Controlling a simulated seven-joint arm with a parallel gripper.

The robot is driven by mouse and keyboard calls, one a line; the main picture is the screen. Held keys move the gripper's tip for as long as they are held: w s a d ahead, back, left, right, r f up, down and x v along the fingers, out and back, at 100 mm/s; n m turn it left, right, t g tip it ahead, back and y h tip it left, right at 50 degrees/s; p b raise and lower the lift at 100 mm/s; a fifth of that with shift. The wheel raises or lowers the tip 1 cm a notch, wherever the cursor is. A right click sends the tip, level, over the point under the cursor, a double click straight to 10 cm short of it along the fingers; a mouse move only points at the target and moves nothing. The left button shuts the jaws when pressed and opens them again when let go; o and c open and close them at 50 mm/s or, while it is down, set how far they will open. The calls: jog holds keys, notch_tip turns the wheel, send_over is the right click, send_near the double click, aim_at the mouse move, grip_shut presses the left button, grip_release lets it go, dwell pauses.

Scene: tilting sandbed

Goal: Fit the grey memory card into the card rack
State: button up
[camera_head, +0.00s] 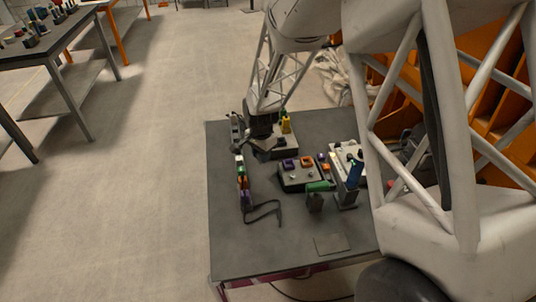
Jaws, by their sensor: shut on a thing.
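My gripper (264,143) points down at the far left part of the grey table (270,250), at the end of my lattice arm. Its jaws are shut, but they are small and dark here. What they hold cannot be made out clearly, and I cannot pick out the grey memory card with certainty. A narrow upright row of white, green, orange and purple pieces (242,183) stands at the table's left side. I cannot tell whether it is the card rack. The gripper is beyond this row and slightly right of it.
A dark block with purple and orange parts (299,179) sits mid-table. A black cable (264,211) lies near the left edge. A thin flat plate (331,243) lies in front; the front left is clear.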

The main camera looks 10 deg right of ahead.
jog(key=w+a+m, duration=0.7)
jog(key=w, duration=0.3)
jog(key=shift+w+a+r, duration=0.2)
jog(key=shift+w+r, duration=0.1)
jog(key=shift+r, duration=0.05)
jog(key=shift+f, duration=0.2)
dwell(0.4)
jog(key=shift+f, duration=1.95)
jog(key=shift+f, duration=1.3)
dwell(0.5)
jog(key=o, duration=1.4)
jog(key=shift+c, duration=0.2)
jog(key=shift+o, duration=0.8)
jog(key=shift+f, duration=0.1)
jog(key=shift+s, duration=0.1)
